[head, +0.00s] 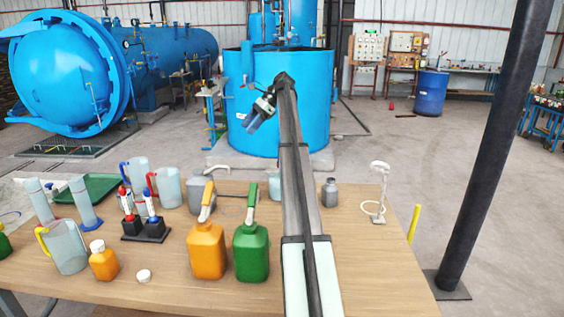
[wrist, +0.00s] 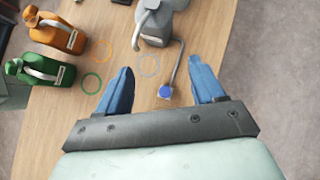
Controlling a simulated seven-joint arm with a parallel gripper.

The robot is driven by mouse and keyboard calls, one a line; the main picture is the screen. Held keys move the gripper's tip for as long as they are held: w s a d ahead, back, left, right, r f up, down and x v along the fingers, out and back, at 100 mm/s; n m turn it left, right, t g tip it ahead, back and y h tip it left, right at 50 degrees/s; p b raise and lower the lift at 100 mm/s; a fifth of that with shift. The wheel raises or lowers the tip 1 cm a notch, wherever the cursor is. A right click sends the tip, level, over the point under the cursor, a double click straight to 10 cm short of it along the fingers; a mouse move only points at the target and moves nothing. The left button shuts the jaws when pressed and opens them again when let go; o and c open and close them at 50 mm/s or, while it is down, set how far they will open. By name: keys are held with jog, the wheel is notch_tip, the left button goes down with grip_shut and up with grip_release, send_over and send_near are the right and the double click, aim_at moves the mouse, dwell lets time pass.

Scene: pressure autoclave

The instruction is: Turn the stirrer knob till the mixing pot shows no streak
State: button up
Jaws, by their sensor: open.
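My gripper (wrist: 160,66) is open and empty in the wrist view, its two blue fingers spread above the wooden table. In the head view my gripper (head: 252,124) is raised beyond the far table edge. Between the fingers in the wrist view, lower down, is a small blue knob-like end (wrist: 165,91) on a thin bent grey rod. I cannot tell if this is the stirrer knob. The rod reaches up beside a grey handled container (wrist: 155,38). I cannot make out which vessel is the mixing pot, nor any streak.
An orange bottle (head: 206,250) and a green bottle (head: 251,255) stand left of my arm in the head view. Jugs, cylinders and a small grey pot (head: 329,193) stand farther back. A white stand (head: 376,212) is at right. The table's front right is clear.

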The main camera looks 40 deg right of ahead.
jog(key=s+d+f+n+g+h, duration=0.1)
jog(key=s+d+n+g+h, duration=0.15)
jog(key=d+h, duration=0.2)
jog(key=s+d+f+n+g+h, duration=0.1)
jog(key=s+d+f+h, duration=0.15)
jog(key=d, duration=0.35)
jog(key=f, duration=0.4)
jog(key=f+n, duration=0.1)
jog(key=f, duration=0.3)
jog(key=f+n, duration=0.1)
jog(key=f, duration=0.4)
jog(key=shift+s+d+h, duration=0.2)
jog(key=shift+s+h, duration=0.15)
jog(key=shift+h, duration=0.05)
jog(key=c, duration=1.1)
jog(key=shift+o, duration=0.2)
jog(key=shift+n, duration=0.25)
